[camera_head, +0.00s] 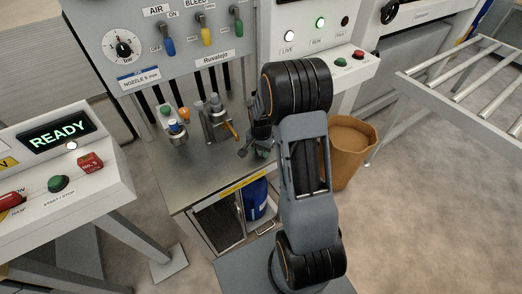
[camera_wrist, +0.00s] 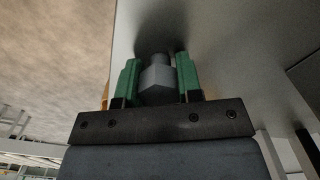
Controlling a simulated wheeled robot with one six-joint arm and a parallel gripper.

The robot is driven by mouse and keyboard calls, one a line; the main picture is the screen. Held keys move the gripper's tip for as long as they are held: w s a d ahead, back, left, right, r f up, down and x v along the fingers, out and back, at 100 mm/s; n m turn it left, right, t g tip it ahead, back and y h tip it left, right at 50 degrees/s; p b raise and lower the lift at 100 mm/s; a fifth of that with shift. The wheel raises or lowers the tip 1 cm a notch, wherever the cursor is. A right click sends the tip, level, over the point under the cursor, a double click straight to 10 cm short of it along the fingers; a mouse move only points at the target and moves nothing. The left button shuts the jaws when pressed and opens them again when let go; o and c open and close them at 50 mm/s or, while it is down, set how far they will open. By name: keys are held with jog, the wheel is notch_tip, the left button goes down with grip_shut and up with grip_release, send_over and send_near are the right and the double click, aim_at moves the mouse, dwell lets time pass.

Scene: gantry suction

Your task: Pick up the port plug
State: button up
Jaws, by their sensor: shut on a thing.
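The port plug (camera_wrist: 157,82) is a grey piece with a hexagonal body and a narrower round end. In the wrist view it sits between the two green fingers of my gripper (camera_wrist: 158,70), which are shut on its sides. The plug's round end faces the grey metal surface; I cannot tell whether it touches it. In the head view my gripper (camera_head: 255,148) is low over the right part of the metal bench (camera_head: 205,172), partly hidden by my arm. The plug cannot be made out there.
On the bench stand a blue-topped fitting (camera_head: 177,131) and a metal valve with a yellow handle (camera_head: 218,122), left of my gripper. A control panel (camera_head: 180,40) rises behind. A brown bin (camera_head: 350,145) stands right. The bench's front left is clear.

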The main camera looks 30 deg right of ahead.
jog(key=shift+c, duration=1.3)
jog(key=shift+r, duration=0.1)
jog(key=shift+r, duration=0.5)
jog(key=s+d+r, duration=0.5)
jog(key=s+r, duration=0.6)
jog(key=s, duration=0.1)
jog(key=w+d+f, duration=0.1)
jog(key=w, duration=0.3)
jog(key=w+d+f+p, duration=0.1)
jog(key=w+d, duration=0.1)
jog(key=w, duration=0.3)
jog(key=w+d+f+p, duration=0.1)
jog(key=w+d, duration=0.1)
jog(key=w, duration=0.2)
jog(key=shift+w+d, duration=0.15)
jog(key=shift+w, duration=0.1)
jog(key=shift+w+d+r, duration=0.15)
jog(key=shift+w+r, duration=0.15)
